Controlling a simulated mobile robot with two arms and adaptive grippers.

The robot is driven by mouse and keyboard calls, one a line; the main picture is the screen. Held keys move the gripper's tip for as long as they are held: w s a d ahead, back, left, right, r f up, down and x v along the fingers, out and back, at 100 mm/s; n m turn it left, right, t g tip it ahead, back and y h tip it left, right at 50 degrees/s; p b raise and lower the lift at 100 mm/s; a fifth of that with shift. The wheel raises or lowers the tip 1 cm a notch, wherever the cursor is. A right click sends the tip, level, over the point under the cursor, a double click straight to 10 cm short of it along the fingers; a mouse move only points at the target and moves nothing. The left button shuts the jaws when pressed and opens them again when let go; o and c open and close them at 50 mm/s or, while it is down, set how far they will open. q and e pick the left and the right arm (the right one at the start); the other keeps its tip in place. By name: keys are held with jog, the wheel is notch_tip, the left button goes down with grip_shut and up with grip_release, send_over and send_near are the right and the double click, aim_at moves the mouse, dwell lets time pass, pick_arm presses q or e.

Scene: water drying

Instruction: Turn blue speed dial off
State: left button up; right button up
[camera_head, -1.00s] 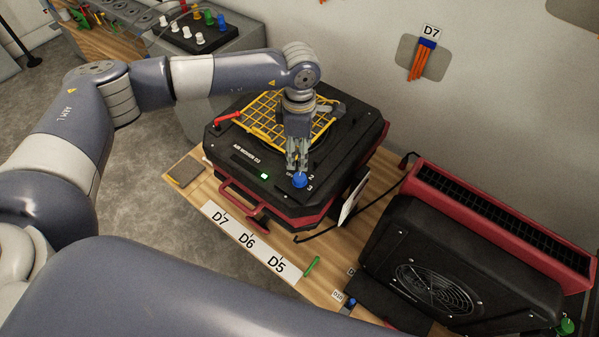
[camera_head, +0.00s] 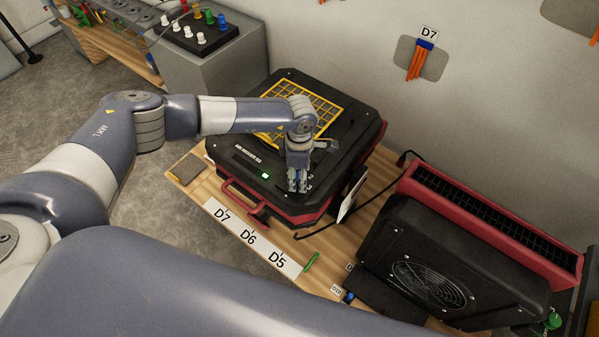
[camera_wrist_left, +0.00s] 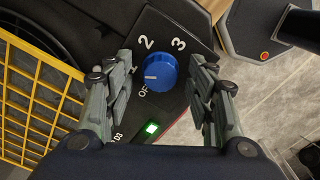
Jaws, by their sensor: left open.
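The blue speed dial (camera_wrist_left: 160,72) sits on the black panel of the air mover (camera_head: 240,137), with the labels 2, 3 and a partly covered OFF around it. Its white mark points left, between the 2 and the OFF label. My left gripper (camera_wrist_left: 165,100) is open, with one finger on each side of the dial; I cannot tell whether they touch it. In the head view my left gripper (camera_head: 298,187) points down over the panel's front corner and hides most of the dial. My right gripper is not in view.
A yellow grille (camera_head: 325,105) lies on the unit's top beside my arm. A green light (camera_head: 265,175) glows on the panel. The unit stands on a wooden table (camera_head: 200,190) with a D7, D6, D5 label strip (camera_head: 248,238). A second black and red machine (camera_head: 450,250) stands to the right.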

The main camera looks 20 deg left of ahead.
pick_arm(q)
jog(key=c, duration=1.1)
jog(key=shift+o, duration=0.2)
jog(key=shift+n, duration=0.3)
jog(key=shift+f+n+b, duration=0.1)
jog(key=shift+n+b, duration=0.7)
jog(key=shift+n, duration=0.2)
jog(key=n+b, duration=0.2)
jog(key=n, duration=0.1)
jog(key=shift+n, duration=0.3)
jog(key=n+b, duration=0.1)
jog(key=n, duration=0.2)
jog(key=shift+n+b, duration=0.6)
jog(key=shift+n, duration=0.7)
jog(key=shift+r, duration=0.2)
